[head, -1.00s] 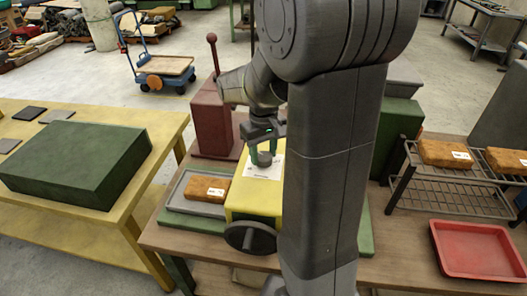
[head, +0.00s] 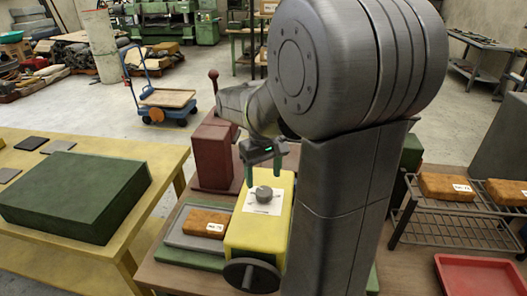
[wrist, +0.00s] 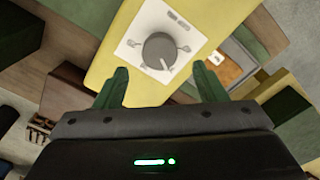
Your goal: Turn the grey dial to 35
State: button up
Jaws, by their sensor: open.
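The grey dial (head: 264,194) sits on a white marked plate (head: 263,203) on top of the yellow machine (head: 258,226). In the wrist view the dial (wrist: 159,51) has a pale pointer line aimed toward the lower right; its scale numbers are too small to read. My gripper (head: 265,178) is open and empty, with green fingers. It hangs above and behind the dial, apart from it. In the wrist view the fingertips (wrist: 161,76) are spread on the near side of the dial, not around it.
A dark handwheel (head: 251,275) is on the yellow machine's front. Left of it, a tray (head: 188,241) holds an orange labelled block (head: 205,223). A red lever box (head: 212,156) stands behind. A wire rack (head: 432,213) and red tray (head: 478,276) lie right.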

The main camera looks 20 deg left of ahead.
aim_at(264, 190)
notch_tip(264, 190, up, 9)
dwell(0.7)
notch_tip(264, 190, down, 14)
jog(key=shift+r, duration=0.1)
dwell(0.4)
jog(key=shift+r, duration=0.1)
